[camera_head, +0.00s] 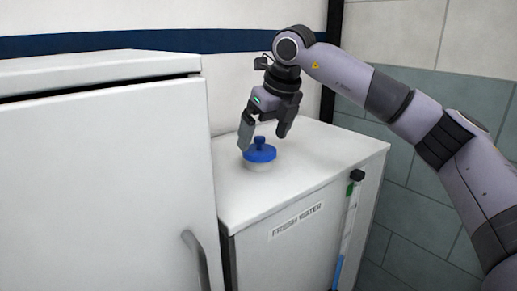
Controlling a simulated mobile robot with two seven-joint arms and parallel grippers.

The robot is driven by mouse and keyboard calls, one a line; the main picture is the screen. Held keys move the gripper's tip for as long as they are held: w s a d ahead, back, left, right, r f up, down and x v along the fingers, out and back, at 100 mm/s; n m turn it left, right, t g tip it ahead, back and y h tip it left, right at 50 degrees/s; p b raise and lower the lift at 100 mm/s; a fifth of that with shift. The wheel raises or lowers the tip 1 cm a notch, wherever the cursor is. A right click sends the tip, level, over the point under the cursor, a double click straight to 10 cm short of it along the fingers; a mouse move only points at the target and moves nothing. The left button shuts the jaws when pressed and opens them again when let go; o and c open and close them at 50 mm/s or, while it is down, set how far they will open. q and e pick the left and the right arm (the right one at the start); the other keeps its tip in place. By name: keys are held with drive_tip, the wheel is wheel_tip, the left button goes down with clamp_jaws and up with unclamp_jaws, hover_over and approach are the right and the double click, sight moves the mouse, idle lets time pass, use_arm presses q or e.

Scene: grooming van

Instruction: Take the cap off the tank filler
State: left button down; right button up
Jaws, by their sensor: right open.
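The tank filler's blue cap (260,154) has a small upright knob on top and sits on a pale filler neck (259,166). The neck stands on the white top of the tank (333,153), whose front is labelled "FRESH WATER". My right gripper (264,136) is just above the cap and points down. Its fingers are apart, one at the left of the knob and one to its right and a little higher. I cannot tell whether either finger touches the cap. My left gripper is not in view.
A tall white cabinet (105,175) with a curved handle (195,258) stands close on the left. A level tube (349,218) with a black top runs down the tank's right front. The tank top around the cap is clear. Tiled wall lies at the right.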

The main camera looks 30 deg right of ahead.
sight(259, 146)
drive_tip(key=shift+x, duration=1.5)
drive_tip(key=shift+d, duration=0.1)
drive_tip(key=c, duration=0.9)
drive_tip(key=shift+r, duration=0.1)
